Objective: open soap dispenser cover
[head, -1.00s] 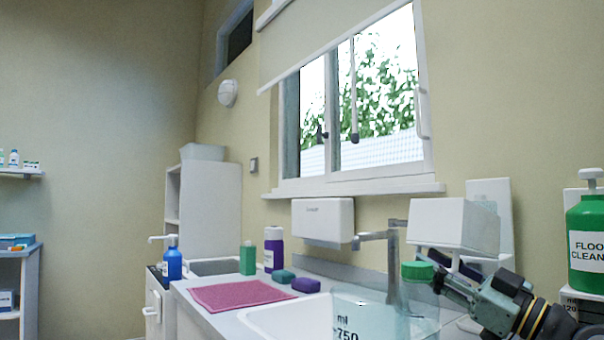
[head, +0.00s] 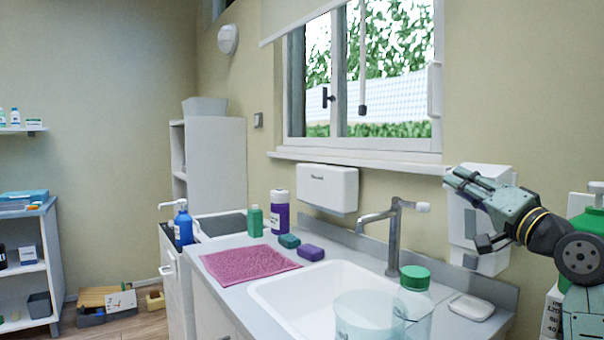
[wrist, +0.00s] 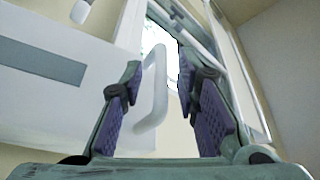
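The white soap dispenser (head: 492,256) is on the wall right of the tap. Its front looks upright, close to the wall, but my gripper and arm hide part of it. My gripper (head: 455,178) is in front of its upper part in the head view; I cannot tell whether they touch. A white panel with a grey strip (wrist: 45,62) fills the left there, likely the dispenser.
A tap (head: 393,235) stands behind the white sink (head: 290,293). A green-lidded jar (head: 415,280) and a clear measuring jug (head: 365,315) are in front. A soap dish (head: 471,308) lies below the dispenser. A green cleaner bottle (head: 588,210) is partly behind my arm.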

